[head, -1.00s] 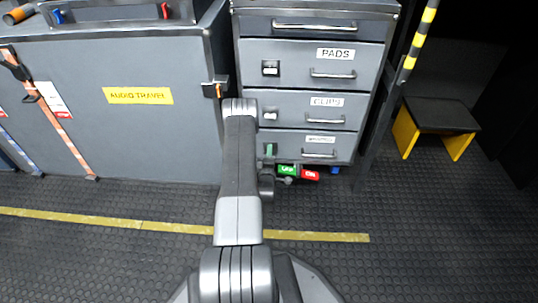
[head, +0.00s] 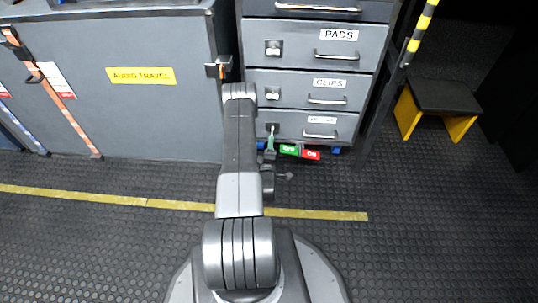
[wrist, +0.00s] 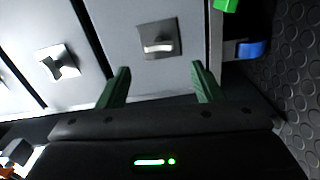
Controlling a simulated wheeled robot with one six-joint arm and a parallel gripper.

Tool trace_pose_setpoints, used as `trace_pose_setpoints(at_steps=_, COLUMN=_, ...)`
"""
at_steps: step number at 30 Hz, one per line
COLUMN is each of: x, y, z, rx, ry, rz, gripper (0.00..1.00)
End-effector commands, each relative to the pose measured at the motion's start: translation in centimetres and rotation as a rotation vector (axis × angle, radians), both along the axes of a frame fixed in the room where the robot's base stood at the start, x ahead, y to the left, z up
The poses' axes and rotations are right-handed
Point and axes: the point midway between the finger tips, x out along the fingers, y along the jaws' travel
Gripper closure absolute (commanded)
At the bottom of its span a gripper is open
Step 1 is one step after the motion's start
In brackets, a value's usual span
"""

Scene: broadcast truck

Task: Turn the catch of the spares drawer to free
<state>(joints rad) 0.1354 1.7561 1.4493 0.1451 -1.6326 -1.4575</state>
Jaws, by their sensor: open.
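The spares drawer (head: 345,124) is the lowest drawer of the grey cabinet; its small label is too blurred to read. Its catch (head: 272,127) is at the drawer's left side, just above a green fingertip. In the wrist view the catch (wrist: 158,42) is a dark square plate with a pale lever lying across the picture, near the upper middle. My gripper (wrist: 160,84) is open and empty. Its two green fingers stand either side of the catch's line, short of it, with a gap to the lever.
The clips drawer's catch (wrist: 57,62) is to the left in the wrist view. Green and red tags (head: 300,152) and a blue piece (wrist: 250,49) sit below the drawers. A grey case (head: 150,120) stands left, a yellow-legged step (head: 440,97) right. Floor in front is clear.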

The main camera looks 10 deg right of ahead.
Motion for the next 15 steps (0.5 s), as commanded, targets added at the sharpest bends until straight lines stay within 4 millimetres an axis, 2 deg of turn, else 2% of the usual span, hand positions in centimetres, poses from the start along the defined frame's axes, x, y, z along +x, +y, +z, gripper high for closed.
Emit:
trace_pose_setpoints(at_steps=1, x=-1.2, y=0.4, z=0.2, rx=0.001, ry=0.006, rz=0.002, gripper=0.4)
trace_pose_setpoints(at_steps=6, x=-4.1, y=1.2, z=0.2, rx=0.001, ry=0.003, rz=0.002, gripper=0.4)
trace_pose_setpoints(at_steps=10, x=-5.4, y=1.6, z=0.1, rx=0.0, ry=0.001, rz=0.001, gripper=0.4)
trace_pose_setpoints(at_steps=15, x=-5.9, y=1.7, z=0.0, rx=0.0, ry=-0.001, rz=0.001, gripper=0.4)
